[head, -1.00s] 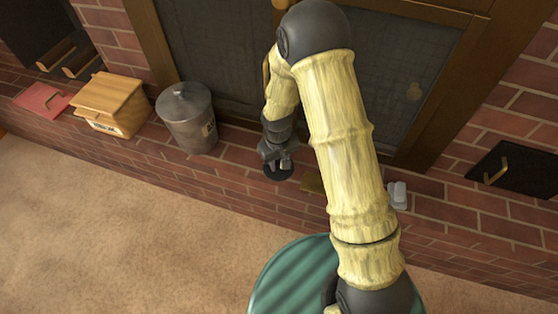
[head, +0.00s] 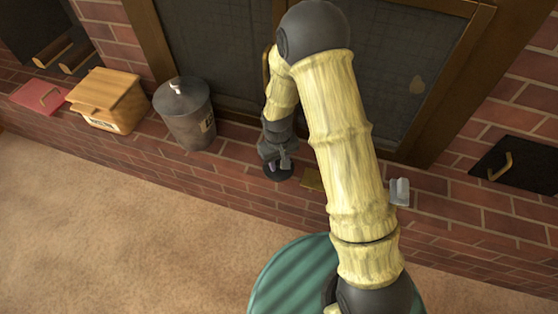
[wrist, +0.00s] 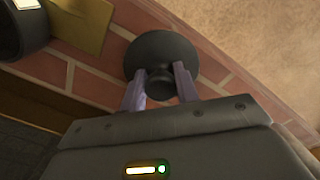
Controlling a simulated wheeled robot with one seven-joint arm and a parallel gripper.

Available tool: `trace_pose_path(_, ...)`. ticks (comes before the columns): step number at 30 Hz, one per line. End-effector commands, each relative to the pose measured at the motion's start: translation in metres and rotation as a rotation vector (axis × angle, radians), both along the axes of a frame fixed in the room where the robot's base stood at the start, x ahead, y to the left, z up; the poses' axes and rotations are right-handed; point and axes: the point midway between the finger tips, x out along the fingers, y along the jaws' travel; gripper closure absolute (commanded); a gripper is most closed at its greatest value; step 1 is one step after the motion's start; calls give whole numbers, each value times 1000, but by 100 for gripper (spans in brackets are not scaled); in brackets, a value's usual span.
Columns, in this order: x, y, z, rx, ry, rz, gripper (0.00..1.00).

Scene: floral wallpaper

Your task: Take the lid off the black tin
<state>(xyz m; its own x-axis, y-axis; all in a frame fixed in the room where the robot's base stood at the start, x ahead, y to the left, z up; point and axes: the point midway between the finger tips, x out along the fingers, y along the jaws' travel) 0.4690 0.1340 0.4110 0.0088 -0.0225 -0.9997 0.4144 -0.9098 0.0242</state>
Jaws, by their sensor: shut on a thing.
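My gripper (wrist: 160,84) is shut on the knob of a round black lid (wrist: 180,50). In the wrist view the two fingers stand on either side of the knob, with the disc beyond them. In the head view the lid (head: 279,174) shows as a dark disc under my gripper (head: 276,160), over the brick ledge. I cannot tell whether it touches the ledge. A dark cylinder with a pale label, likely the black tin (wrist: 32,30), is cut off at the wrist view's upper left corner, apart from the lid. In the head view no tin can be made out; my arm covers that part.
A brass-coloured plate (head: 313,179) lies on the brick ledge right of the lid. A grey lidded bin (head: 186,118), a wooden box (head: 105,100) and a red item (head: 40,97) stand to the left. A small grey object (head: 400,191) is right of my arm. A green round top (head: 290,280) is in front.

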Motion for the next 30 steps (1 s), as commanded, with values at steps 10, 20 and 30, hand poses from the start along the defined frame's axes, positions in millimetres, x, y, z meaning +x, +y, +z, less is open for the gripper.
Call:
trace_pose_path(10, 0, 0, -6, 0, 0, 0, 100)
trace_pose_path(20, 0, 0, -12, 0, 0, 0, 100)
trace_pose_path(30, 0, 0, -11, 0, 0, 0, 44)
